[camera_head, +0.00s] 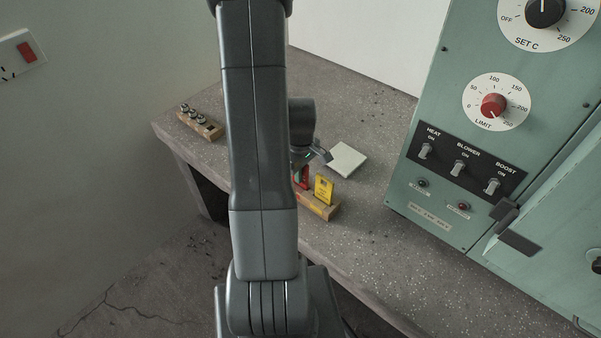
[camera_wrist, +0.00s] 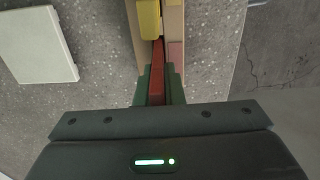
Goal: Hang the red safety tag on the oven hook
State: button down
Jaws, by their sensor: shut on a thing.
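The red safety tag (camera_head: 302,178) stands upright in a wooden rack (camera_head: 322,211) on the bench, beside a yellow tag (camera_head: 324,189). My gripper (camera_head: 304,164) is at the rack, pointing down, partly hidden behind my arm. In the wrist view the green fingers of my gripper (camera_wrist: 157,84) are closed on both sides of the red tag (camera_wrist: 157,68), seen edge-on. The yellow tag (camera_wrist: 148,20) is just beyond it in the rack (camera_wrist: 174,18). The green oven (camera_head: 420,190) stands at the right; I cannot make out its hook.
A pale square plate (camera_head: 346,160) lies on the bench behind the rack, and also shows in the wrist view (camera_wrist: 38,45). A wooden block with several metal pieces (camera_head: 200,122) is at the far left. A dark latch (camera_head: 506,214) sticks out from the oven front.

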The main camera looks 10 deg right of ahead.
jog(key=shift+f, duration=0.1)
jog(key=shift+f, duration=0.2)
jog(key=c, duration=1.5)
grip_release()
jog(key=shift+c, duration=0.2)
jog(key=shift+r, duration=0.1)
jog(key=r, duration=1.3)
jog(key=shift+w+r, duration=0.2)
jog(key=shift+r, duration=0.15)
notch_tip(320, 180, down, 14)
jog(key=shift+s, duration=0.15)
